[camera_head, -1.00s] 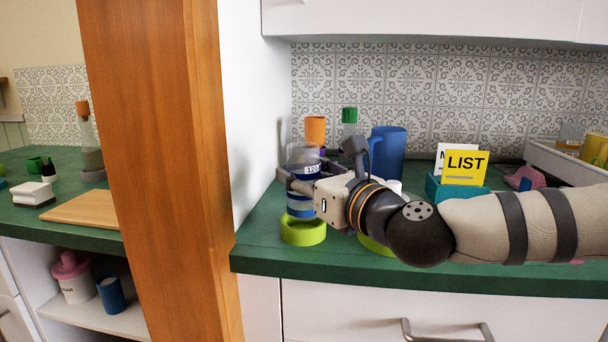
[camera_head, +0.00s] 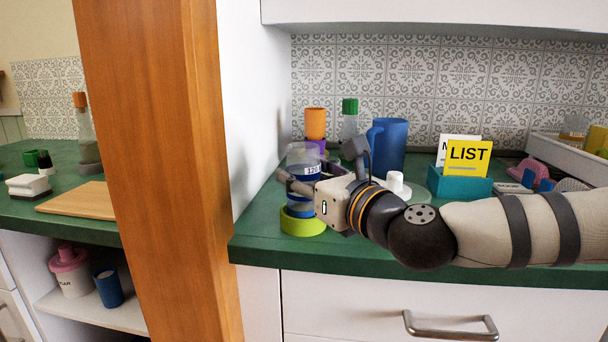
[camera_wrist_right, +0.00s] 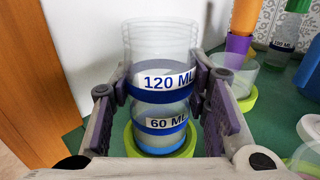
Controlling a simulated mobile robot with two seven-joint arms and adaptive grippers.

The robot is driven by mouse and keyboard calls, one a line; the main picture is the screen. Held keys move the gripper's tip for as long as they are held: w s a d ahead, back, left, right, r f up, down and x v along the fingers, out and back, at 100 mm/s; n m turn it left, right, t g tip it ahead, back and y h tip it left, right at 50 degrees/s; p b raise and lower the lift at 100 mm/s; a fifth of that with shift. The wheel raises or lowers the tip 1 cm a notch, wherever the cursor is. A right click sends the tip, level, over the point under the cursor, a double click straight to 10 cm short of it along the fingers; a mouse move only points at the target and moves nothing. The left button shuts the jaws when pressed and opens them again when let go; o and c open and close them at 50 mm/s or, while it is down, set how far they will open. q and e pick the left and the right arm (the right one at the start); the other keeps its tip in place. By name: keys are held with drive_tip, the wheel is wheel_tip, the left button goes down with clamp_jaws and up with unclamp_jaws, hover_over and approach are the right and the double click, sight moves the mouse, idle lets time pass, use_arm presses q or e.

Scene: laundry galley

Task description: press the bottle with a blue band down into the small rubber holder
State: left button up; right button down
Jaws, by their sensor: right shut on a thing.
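My right gripper (camera_head: 296,182) is shut on a clear bottle (camera_head: 302,153) with blue bands. In the right wrist view its fingers (camera_wrist_right: 163,90) press on both sides of the bottle (camera_wrist_right: 160,45) near the band labelled 120 ML. A lower blue band there reads 60 ML; I cannot tell whether it belongs to a separate vessel. The bottle looks upright. Its base is over or inside a lime-green ring holder (camera_head: 303,224), which also shows around the base in the wrist view (camera_wrist_right: 133,146). How deep it sits is unclear. My left gripper is out of view.
Behind stand an orange cup (camera_head: 315,123) on a purple one, a green-capped bottle (camera_head: 349,118) and a blue pitcher (camera_head: 390,145). A teal box (camera_head: 460,187) with a yellow LIST card (camera_head: 468,158) is right. A white wall (camera_head: 250,120) rises close on the left.

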drive_tip(key=shift+f+b, duration=0.5)
drive_tip(key=shift+f, duration=0.3)
drive_tip(key=c, duration=0.8)
unclamp_jaws()
drive_tip(key=shift+r, duration=0.1)
drive_tip(key=shift+p+v, duration=0.85)
drive_tip(key=shift+v, duration=4.15)
